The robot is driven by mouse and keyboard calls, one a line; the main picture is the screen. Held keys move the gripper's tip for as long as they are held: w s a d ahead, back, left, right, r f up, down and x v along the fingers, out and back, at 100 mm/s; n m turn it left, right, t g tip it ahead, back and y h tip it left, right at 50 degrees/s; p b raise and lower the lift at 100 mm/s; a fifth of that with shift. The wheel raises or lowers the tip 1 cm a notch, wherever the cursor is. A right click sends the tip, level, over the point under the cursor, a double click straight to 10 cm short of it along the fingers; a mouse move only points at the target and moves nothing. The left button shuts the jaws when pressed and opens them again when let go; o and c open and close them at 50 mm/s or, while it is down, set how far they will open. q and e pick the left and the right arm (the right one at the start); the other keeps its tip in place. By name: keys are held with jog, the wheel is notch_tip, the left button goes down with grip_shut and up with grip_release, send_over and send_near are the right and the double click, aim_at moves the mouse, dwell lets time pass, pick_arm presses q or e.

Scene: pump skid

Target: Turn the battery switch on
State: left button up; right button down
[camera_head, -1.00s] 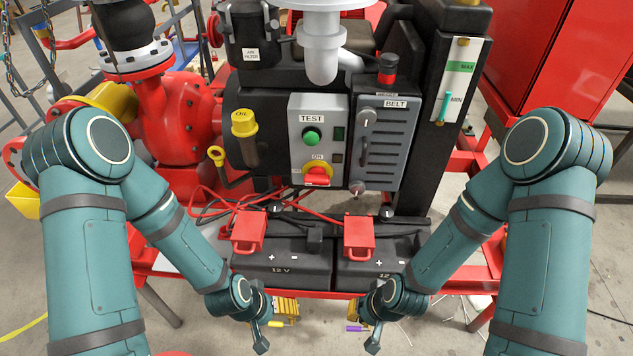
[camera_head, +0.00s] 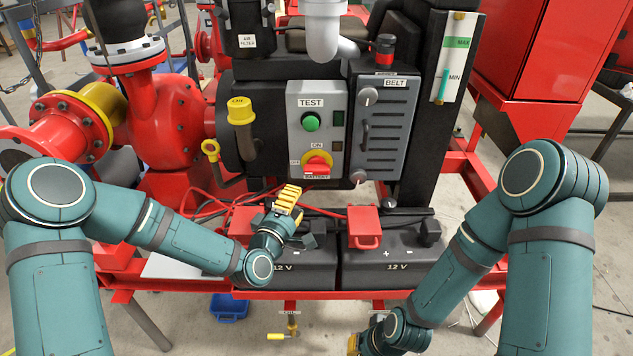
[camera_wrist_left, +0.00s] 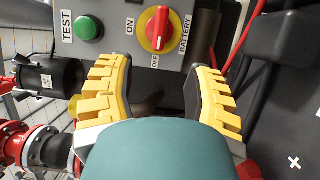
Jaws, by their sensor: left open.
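The battery switch is a red handle on a yellow disc (camera_head: 317,167), low on the grey control panel (camera_head: 300,100). Its handle lies sideways in the head view. In the left wrist view the red handle (camera_wrist_left: 159,28) lies in line with the OFF label, and the ON label is off to its side. My left gripper (camera_head: 290,198) is just below and left of the switch, apart from it. In the left wrist view its yellow fingers (camera_wrist_left: 158,88) are spread and empty, with the switch beyond them. My right gripper (camera_head: 353,343) is low at the bottom edge, mostly hidden.
A green TEST button (camera_head: 311,122) sits above the switch. Two 12 V batteries with red terminal covers (camera_head: 364,226) stand below the panel, with red cables behind. A yellow oil cap (camera_head: 240,112) and dipstick are at the left. The BELT guard (camera_head: 385,130) is at the right.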

aim_at(314, 173)
pick_arm(q)
jog(key=b+x, duration=0.1)
jog(key=x, duration=1.2)
jog(key=shift+w+d, duration=0.2)
jog(key=shift+w, duration=0.15)
jog(key=shift+o, duration=0.2)
jog(key=shift+r, duration=0.1)
grip_shut()
